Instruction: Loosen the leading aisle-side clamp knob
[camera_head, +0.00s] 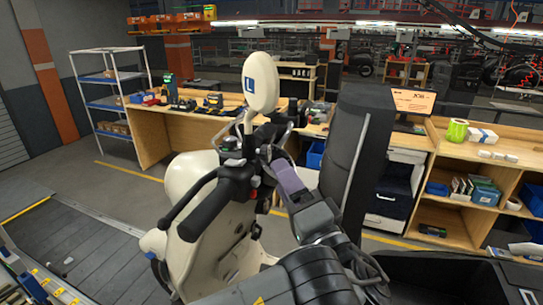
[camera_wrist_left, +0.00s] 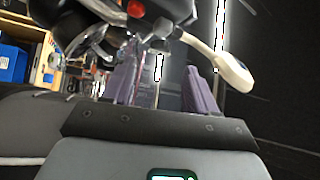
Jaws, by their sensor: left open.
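A black grip (camera_head: 212,208) points toward me, and a cream round mirror back with an "L" mark (camera_head: 261,82) rises above. My left gripper (camera_head: 280,170) is beside the handlebar, on its right. In the left wrist view its two purple fingers (camera_wrist_left: 160,88) are apart with nothing clearly between them. Black handlebar parts, a red button (camera_wrist_left: 137,8) and the cream mirror stalk (camera_wrist_left: 233,72) lie just beyond the fingertips. I cannot pick out the clamp knob. My right gripper is not in view.
A wooden workbench (camera_head: 150,135) with tools stands behind the scooter. A blue wire shelf rack (camera_head: 108,98) is at the back left. A wooden shelf unit (camera_head: 455,205) with boxes and a green roll (camera_head: 456,131) stands at the right. Floor is clear behind the conveyor.

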